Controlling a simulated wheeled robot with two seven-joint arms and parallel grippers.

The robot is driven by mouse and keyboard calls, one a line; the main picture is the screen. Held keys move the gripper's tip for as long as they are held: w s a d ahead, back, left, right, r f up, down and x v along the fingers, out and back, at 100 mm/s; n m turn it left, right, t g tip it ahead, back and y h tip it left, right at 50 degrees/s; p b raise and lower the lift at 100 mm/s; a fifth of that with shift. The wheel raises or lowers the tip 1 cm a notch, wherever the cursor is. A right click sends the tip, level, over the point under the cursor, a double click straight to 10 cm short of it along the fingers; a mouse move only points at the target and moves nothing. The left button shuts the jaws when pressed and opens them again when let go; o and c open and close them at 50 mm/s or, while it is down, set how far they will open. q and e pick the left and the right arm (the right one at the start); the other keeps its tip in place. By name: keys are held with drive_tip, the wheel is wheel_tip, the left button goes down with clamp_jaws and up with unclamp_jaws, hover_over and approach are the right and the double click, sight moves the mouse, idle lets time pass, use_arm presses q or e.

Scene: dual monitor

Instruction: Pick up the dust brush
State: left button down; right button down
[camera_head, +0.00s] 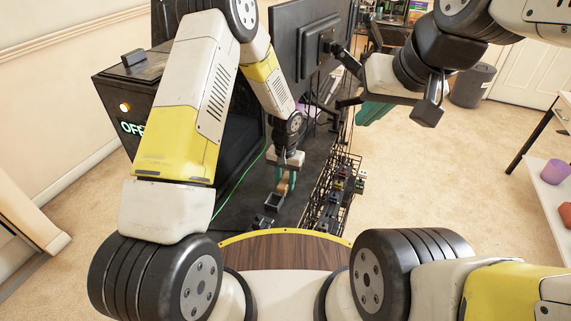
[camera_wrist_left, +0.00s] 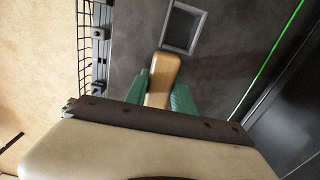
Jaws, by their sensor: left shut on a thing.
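The dust brush shows as a pale wooden handle (camera_wrist_left: 163,78) in the left wrist view, between the green finger pads. Its bristles cannot be made out. My left gripper (camera_head: 286,183) reaches down over the dark desk and is shut on the brush; the pads flank the handle. My right gripper (camera_head: 395,108) is raised at the upper right of the head view, its fingers spread apart, with nothing seen between them.
A small square grey tray (camera_wrist_left: 183,27) lies on the desk just beyond the handle. A black wire rack (camera_head: 335,190) runs along the desk's right side. A monitor (camera_head: 298,40) stands behind. A green cable (camera_wrist_left: 273,62) crosses the desk.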

use_arm(q)
wheel_tip(320, 180, up, 3)
drive_tip(key=shift+f, duration=0.1)
drive_tip(key=s, duration=0.5)
drive_tip(key=s+r, duration=0.1)
drive_tip(key=s, duration=1)
drive_tip(key=shift+r, duration=0.15)
drive_tip(key=c, duration=1.7)
unclamp_jaws()
clamp_jaws()
